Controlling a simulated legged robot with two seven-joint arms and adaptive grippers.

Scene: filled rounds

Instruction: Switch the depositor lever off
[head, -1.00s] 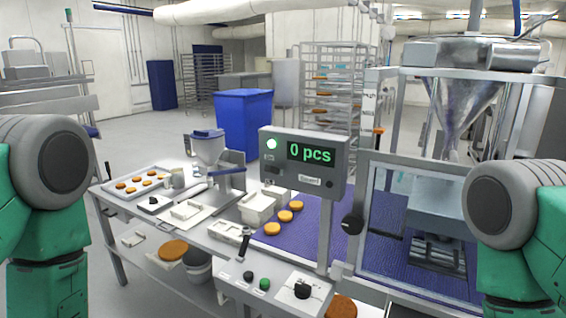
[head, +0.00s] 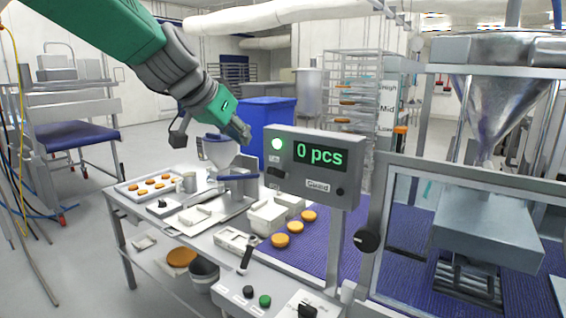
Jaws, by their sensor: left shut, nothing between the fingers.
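A small depositor with a pale hopper (head: 220,152) stands on the steel bench, with a blue-grey part (head: 240,177) at its base. A lever with a black grip (head: 247,256) stands tilted at the left end of the control panel (head: 262,294); I cannot tell which machine it belongs to. My left arm reaches in from the upper left. My left gripper (head: 241,130) is shut and empty, above and in front of the hopper in the picture, hiding its top. I cannot tell whether it touches the hopper. My right gripper is out of view.
A display box (head: 315,165) reading "0 pcs" stands right of the gripper. Round cakes (head: 295,227) lie on the purple belt (head: 312,250). A tray (head: 127,191) of cakes lies at the bench's left end. A large steel funnel (head: 500,95) stands right.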

